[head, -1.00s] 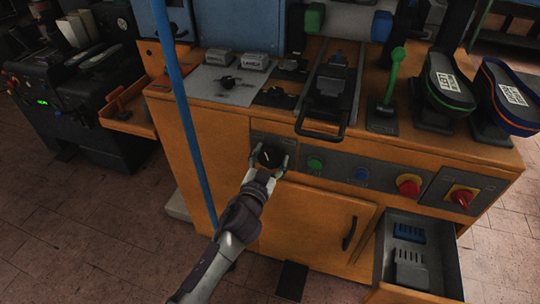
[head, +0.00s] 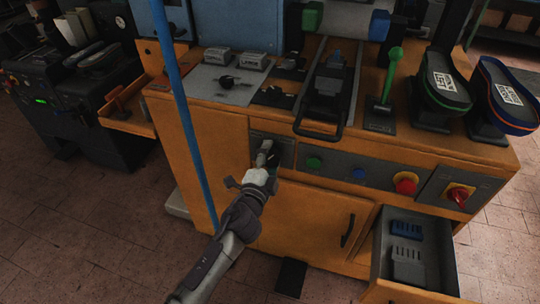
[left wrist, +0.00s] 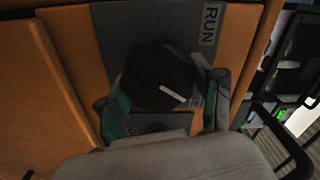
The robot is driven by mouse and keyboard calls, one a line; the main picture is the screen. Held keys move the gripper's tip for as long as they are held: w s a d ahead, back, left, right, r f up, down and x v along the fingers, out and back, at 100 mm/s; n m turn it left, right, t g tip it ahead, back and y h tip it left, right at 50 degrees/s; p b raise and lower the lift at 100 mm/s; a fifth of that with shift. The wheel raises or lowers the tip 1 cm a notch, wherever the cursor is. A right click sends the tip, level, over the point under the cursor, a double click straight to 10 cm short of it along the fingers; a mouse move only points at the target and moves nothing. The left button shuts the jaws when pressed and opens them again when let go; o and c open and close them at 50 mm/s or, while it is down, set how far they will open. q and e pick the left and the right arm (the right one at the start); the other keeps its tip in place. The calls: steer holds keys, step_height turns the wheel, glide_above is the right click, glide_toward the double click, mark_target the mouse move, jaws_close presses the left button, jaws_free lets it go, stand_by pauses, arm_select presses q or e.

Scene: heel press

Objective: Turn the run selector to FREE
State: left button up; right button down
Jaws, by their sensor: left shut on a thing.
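The run selector is a round black knob (left wrist: 155,72) with a white pointer line, on a grey plate (left wrist: 110,30) lettered RUN. Its pointer slants in the left wrist view. The plate (head: 286,147) also shows in the head view on the orange cabinet's front, where my gripper largely hides the knob. My left gripper (head: 266,158) is shut on the knob, a finger on each side, as the left wrist view (left wrist: 165,105) shows. The lower plate lettering is mostly covered, so I cannot read FREE. My right gripper is not in view.
Right of the selector are a green button (head: 314,163), a blue button (head: 358,173), a red mushroom button (head: 405,183) and a red rotary switch (head: 459,195). An open drawer (head: 440,250) juts out at lower right. A blue pole (head: 185,130) stands left of my arm.

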arm_select(q)
steer(key=m, duration=0.2)
steer(key=shift+m, duration=0.3)
steer(key=shift+f+m, duration=0.1)
steer(key=shift+m, duration=1)
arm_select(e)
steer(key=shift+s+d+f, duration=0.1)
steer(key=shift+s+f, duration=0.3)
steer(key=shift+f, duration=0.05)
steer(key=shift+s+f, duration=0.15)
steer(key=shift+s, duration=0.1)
arm_select(q)
steer(key=o, duration=0.9)
steer(key=shift+o, duration=1.3)
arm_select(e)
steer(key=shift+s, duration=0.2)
